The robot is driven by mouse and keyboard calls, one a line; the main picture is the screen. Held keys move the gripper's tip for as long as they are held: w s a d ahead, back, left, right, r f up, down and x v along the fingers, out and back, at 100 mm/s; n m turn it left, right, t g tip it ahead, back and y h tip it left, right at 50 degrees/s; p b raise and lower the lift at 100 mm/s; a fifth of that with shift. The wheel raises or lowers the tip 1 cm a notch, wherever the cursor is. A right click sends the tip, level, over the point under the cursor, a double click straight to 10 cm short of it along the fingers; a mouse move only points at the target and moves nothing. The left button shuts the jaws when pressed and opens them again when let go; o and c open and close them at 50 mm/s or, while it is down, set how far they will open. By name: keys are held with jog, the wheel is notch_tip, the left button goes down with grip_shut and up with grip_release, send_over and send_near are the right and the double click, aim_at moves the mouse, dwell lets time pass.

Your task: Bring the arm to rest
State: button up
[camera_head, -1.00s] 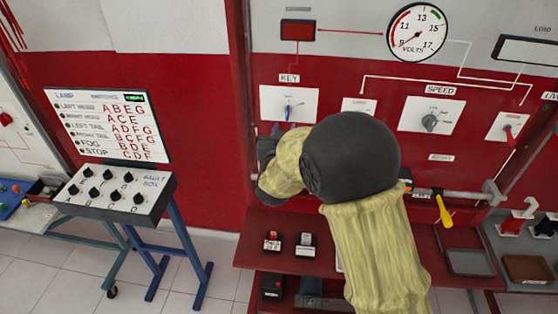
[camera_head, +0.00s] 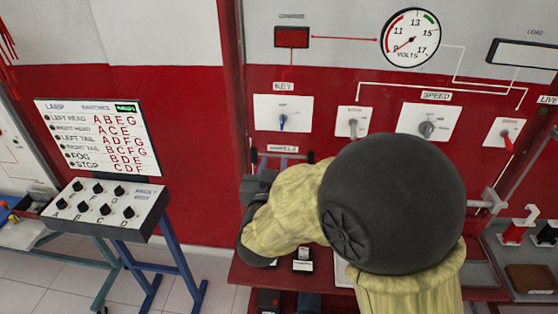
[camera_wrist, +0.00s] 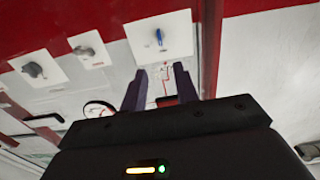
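My arm crosses the right middle of the head view in its yellowish sleeve with a large dark joint cover. My gripper (camera_wrist: 160,82) shows in the wrist view with its two dark fingers apart and nothing between them. Past the fingertips are the red-and-white panel (camera_wrist: 120,62) and the key switch (camera_wrist: 159,37) with its blue handle. In the head view my dark gripper body is left of the arm, below the key switch (camera_head: 282,122), and appears apart from it. My arm hides part of the panel and the shelf.
The red shelf (camera_head: 243,277) is below my arm, with a small block (camera_head: 303,260) on it. A lamp board (camera_head: 95,140) and a switch box (camera_head: 107,207) on a blue stand are at left. The voltmeter (camera_head: 409,37) is above. Floor shows between stand and shelf.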

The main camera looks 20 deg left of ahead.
jog(key=w+d+f+g, duration=0.1)
jog(key=d+f+g, duration=0.15)
jog(key=d, duration=0.35)
jog(key=w+d+f+g+h, duration=0.1)
jog(key=d+f+g, duration=0.15)
jog(key=d, duration=0.25)
jog(key=w+d+f+g, duration=0.1)
jog(key=d+f+g, duration=0.15)
jog(key=d, duration=0.35)
jog(key=s+d+f+m+g+h, duration=0.1)
jog(key=s+d+f+g, duration=0.2)
jog(key=s+d, duration=0.4)
jog(key=s+d+f+m+g+h, duration=0.1)
jog(key=s+d+f+g+h, duration=0.1)
jog(key=s+d, duration=0.6)
jog(key=d+f+g, duration=0.1)
jog(key=d+g, duration=0.1)
jog(key=d, duration=0.1)
jog(key=shift+d+m, duration=0.15)
jog(key=shift+m, duration=0.25)
